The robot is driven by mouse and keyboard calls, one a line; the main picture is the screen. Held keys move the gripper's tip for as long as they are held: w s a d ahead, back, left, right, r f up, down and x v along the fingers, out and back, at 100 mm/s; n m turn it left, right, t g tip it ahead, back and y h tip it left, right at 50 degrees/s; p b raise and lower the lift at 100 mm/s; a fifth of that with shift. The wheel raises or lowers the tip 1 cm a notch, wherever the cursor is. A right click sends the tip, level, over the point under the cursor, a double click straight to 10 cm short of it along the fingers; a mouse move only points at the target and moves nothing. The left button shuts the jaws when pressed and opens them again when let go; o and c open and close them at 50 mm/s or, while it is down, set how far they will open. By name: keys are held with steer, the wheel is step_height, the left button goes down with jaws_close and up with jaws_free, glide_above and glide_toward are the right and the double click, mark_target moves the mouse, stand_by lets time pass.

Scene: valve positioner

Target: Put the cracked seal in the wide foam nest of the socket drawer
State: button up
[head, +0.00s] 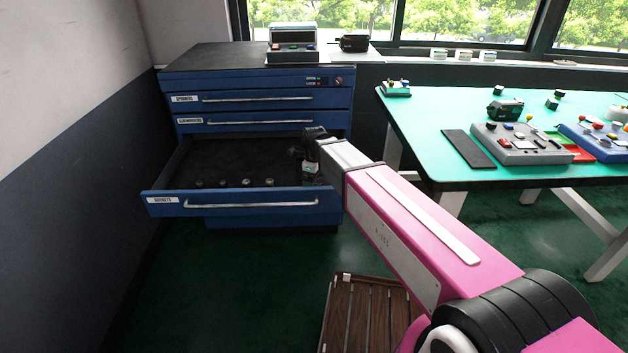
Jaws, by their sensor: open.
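The socket drawer (240,203), the lowest labelled drawer of the blue cabinet, is pulled out. Its inside is dark, and several small metal sockets (247,182) stand in a row near its front. My gripper (297,152) is over the right side of the open drawer, small and dark against the dark interior. It is open, and I see nothing held in it. I cannot make out the cracked seal or the outline of the wide foam nest; the end of my arm hides the drawer's right end.
The two drawers above (270,98) are shut. A green-topped table (420,110) with control boxes (520,143) stands at right. A wooden slatted platform (365,315) lies on the floor below my arm. The wall (70,170) is close on the left. Floor before the drawer is clear.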

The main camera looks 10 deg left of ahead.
step_height(320, 180, up, 12)
stand_by(0.6)
